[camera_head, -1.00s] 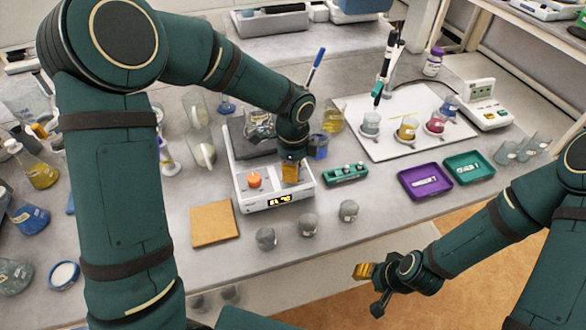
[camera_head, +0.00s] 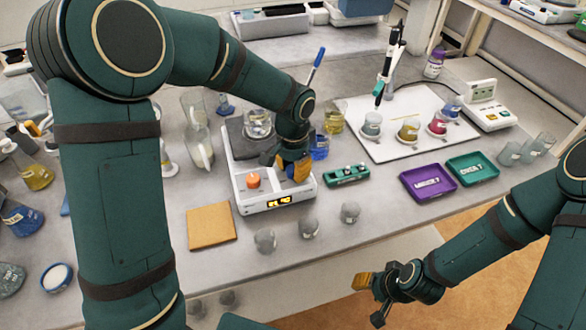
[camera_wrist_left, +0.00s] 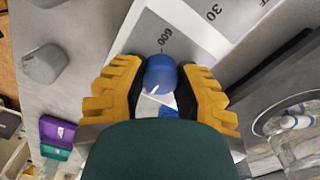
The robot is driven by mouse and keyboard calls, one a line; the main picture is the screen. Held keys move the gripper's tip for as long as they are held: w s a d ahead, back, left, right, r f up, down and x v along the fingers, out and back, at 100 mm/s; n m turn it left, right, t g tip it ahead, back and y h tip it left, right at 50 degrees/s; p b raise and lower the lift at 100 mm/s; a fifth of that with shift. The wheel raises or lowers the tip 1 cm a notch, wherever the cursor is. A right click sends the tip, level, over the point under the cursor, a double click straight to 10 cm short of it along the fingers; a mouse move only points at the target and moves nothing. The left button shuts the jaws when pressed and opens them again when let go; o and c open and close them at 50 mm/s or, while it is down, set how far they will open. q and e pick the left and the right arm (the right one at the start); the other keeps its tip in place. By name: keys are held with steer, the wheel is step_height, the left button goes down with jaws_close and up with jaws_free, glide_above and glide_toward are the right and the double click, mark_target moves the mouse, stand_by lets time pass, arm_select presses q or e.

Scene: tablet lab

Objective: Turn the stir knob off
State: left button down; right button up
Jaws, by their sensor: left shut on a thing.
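The white hotplate stirrer (camera_head: 238,190) stands on the bench with a lit display on its front. An orange knob (camera_head: 253,180) shows on its left front. My left gripper (camera_head: 291,166) is over the right front of the panel and hides the other knob in the head view. In the left wrist view the blue stir knob (camera_wrist_left: 160,74) sits between my yellow left fingertips (camera_wrist_left: 163,82), which are shut on it. A white pointer line shows on the knob, and "600" is printed beside it. My right gripper (camera_head: 372,286) is low, beyond the bench's front edge; its jaw opening is unclear.
A glass vessel (camera_head: 258,122) stands on the hotplate's dark plate. A green rack (camera_head: 346,175) is right of the hotplate, a cork pad (camera_head: 210,227) to its left front. Purple (camera_head: 428,182) and green trays (camera_head: 472,167) lie further right.

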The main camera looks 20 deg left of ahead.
arm_select(q)
steer(key=n, duration=0.4)
steer(key=shift+s+f+n, duration=0.1)
steer(key=shift+n, duration=0.2)
steer(key=n, duration=0.4)
steer(key=shift+n, duration=0.3)
steer(key=n, duration=0.3)
steer(key=shift+n+p, duration=0.3)
steer(key=shift+p, duration=0.1)
steer(key=n+p, duration=0.1)
steer(key=n, duration=0.3)
steer(key=shift+n+p, duration=0.3)
steer(key=c, duration=0.6)
jaws_free()
